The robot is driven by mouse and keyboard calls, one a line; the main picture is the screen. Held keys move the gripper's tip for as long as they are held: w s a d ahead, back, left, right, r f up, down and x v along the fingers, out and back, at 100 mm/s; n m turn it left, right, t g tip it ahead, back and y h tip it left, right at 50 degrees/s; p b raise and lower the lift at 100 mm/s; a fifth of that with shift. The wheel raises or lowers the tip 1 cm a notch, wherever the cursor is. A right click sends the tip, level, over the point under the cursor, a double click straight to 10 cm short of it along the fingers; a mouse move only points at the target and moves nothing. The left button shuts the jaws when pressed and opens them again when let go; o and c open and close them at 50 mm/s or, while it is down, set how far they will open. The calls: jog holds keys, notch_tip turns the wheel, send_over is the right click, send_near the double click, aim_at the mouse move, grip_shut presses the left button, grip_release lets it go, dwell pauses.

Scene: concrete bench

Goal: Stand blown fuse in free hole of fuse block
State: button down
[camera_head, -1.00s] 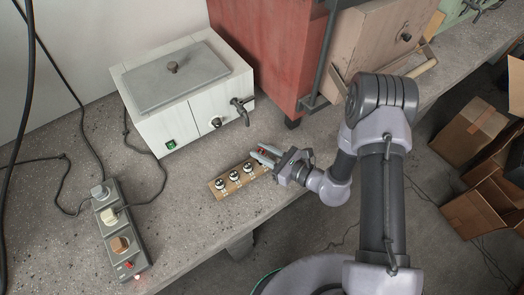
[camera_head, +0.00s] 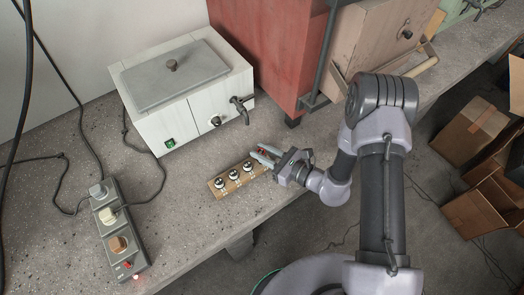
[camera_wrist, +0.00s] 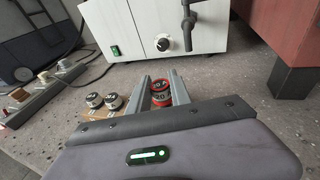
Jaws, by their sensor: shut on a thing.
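The fuse block (camera_head: 218,190) is a light wooden strip on the concrete bench, with several black-and-white-topped fuses standing in a row along it. Two of these fuses (camera_wrist: 112,100) show in the wrist view, left of my fingers. My gripper (camera_head: 263,157) is at the block's right end, shut on the blown fuse (camera_wrist: 161,86), which has red bands and dark, lettered faces. The blown fuse is between the two grey fingers and looks upright. Its lower end and the hole beneath are hidden, so I cannot tell whether it is seated in the block.
A white box with a grey lid and a tap (camera_head: 190,95) stands behind the block. A red cabinet (camera_head: 265,50) is at the back right. A power strip (camera_head: 122,238) with cables lies at left. The bench's front edge runs just in front of the block.

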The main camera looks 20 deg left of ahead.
jog(key=shift+f+b, duration=1.1)
jog(key=shift+f, duration=0.25)
dwell(0.3)
jog(key=c, duration=1.1)
grip_release()
